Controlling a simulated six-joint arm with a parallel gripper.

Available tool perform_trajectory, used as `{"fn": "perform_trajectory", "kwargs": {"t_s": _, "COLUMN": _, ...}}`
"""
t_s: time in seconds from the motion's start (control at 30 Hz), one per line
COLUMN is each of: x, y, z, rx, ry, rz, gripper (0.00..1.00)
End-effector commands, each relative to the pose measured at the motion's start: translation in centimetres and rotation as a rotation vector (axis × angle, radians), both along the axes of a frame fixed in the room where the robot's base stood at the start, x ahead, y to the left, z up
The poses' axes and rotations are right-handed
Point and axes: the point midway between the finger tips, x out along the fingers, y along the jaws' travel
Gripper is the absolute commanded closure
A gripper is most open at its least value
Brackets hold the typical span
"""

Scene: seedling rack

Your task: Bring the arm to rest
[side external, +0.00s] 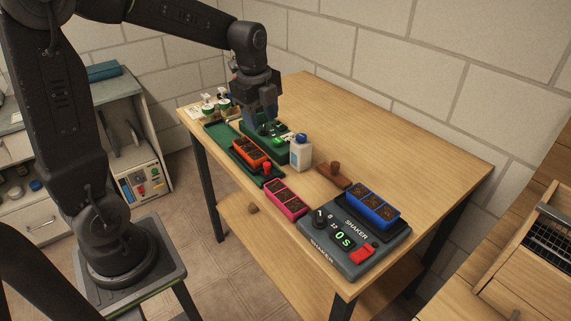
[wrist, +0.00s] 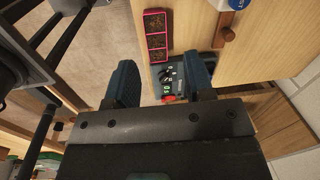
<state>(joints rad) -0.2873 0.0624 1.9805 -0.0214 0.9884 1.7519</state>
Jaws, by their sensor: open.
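The exact height of the fingertips above the green device cannot be told.
A blue planter (side external: 373,207) sits on the shaker (side external: 341,260), which reads 0s. The table's back right is clear.

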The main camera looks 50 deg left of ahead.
Motion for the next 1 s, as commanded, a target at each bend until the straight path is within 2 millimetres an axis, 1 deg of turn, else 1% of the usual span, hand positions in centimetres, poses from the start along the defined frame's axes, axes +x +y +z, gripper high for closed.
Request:
{"fn": "perform_trajectory", "kwargs": {"t_s": 0.03, "x": -1.2, "y": -1.3, "z": 1.2, "rx": -0.004, "ry": -0.035, "rz": 0.091, "gripper": 0.52}}
{"fn": "perform_trajectory", "kwargs": {"t_s": 0.1, "x": -2.8, "y": -2.7, "z": 2.3, "rx": -0.021, "ry": -0.078, "rz": 0.240, "gripper": 0.52}}
{"fn": "perform_trajectory", "kwargs": {"t_s": 0.17, "x": -4.2, "y": -3.9, "z": 3.2, "rx": -0.043, "ry": -0.115, "rz": 0.368, "gripper": 0.52}}
{"fn": "perform_trajectory", "kwargs": {"t_s": 0.3, "x": -7.7, "y": -6.3, "z": 4.5, "rx": -0.118, "ry": -0.196, "rz": 0.662, "gripper": 0.52}}
{"fn": "perform_trajectory", "kwargs": {"t_s": 0.4, "x": -10.3, "y": -7.7, "z": 4.9, "rx": -0.192, "ry": -0.248, "rz": 0.869, "gripper": 0.52}}
{"fn": "perform_trajectory", "kwargs": {"t_s": 0.5, "x": -12.6, "y": -8.8, "z": 5.0, "rx": -0.273, "ry": -0.285, "rz": 1.057, "gripper": 0.52}}
{"fn": "perform_trajectory", "kwargs": {"t_s": 0.6, "x": -14.3, "y": -9.6, "z": 4.9, "rx": -0.350, "ry": -0.308, "rz": 1.210, "gripper": 0.52}}
{"fn": "perform_trajectory", "kwargs": {"t_s": 0.7, "x": -15.5, "y": -10.0, "z": 4.7, "rx": -0.405, "ry": -0.318, "rz": 1.315, "gripper": 0.52}}
{"fn": "perform_trajectory", "kwargs": {"t_s": 0.8, "x": -16.0, "y": -10.2, "z": 4.6, "rx": -0.436, "ry": -0.322, "rz": 1.373, "gripper": 0.52}}
{"fn": "perform_trajectory", "kwargs": {"t_s": 1.0, "x": -16.2, "y": -10.3, "z": 4.5, "rx": -0.443, "ry": -0.321, "rz": 1.387, "gripper": 0.52}}
